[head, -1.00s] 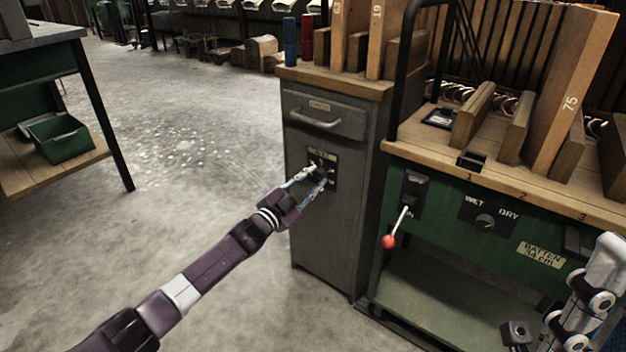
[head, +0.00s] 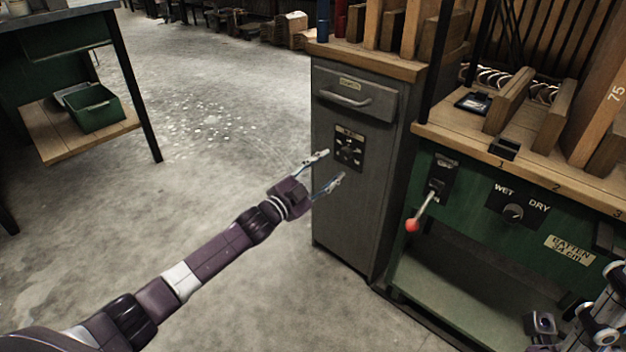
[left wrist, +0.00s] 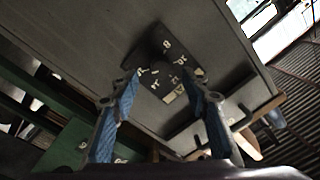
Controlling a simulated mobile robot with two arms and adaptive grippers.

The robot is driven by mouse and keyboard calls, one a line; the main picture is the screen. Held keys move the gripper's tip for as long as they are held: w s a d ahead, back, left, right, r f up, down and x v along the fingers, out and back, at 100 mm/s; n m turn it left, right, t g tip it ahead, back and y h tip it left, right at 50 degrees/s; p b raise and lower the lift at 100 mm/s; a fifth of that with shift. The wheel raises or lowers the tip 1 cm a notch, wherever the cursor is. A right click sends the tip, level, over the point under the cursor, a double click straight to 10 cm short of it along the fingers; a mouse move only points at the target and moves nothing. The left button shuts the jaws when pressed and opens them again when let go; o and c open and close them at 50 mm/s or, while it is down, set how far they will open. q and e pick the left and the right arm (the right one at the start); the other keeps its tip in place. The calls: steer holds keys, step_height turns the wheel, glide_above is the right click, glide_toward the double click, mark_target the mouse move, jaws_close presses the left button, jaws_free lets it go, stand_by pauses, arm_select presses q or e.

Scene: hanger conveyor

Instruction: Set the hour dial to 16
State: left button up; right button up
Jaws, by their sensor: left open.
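The hour dial (head: 349,150) is a dark knob on a black plate with pale marks, on the front of the grey cabinet. In the left wrist view the dial (left wrist: 160,55) lies ahead, beyond the fingers, with pale numbers around it; its pointer is too dark to read. My left gripper (head: 330,168) is open and empty, its two fingers spread just in front of the plate, apart from the knob. In the left wrist view its blue-padded fingers (left wrist: 162,120) stand wide either side below the dial. My right arm shows partly at the lower right; its fingers are unclear.
The grey cabinet (head: 340,215) has a drawer handle (head: 345,99) above the dial. Right of it, a green bench (head: 470,215) carries a red-knobbed lever (head: 412,225) and a WET/DRY knob (head: 513,212). Open floor lies to the left, before a table with a green bin (head: 95,108).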

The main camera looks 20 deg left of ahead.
arm_select(q)
steer(key=v, duration=0.7)
stand_by(0.3)
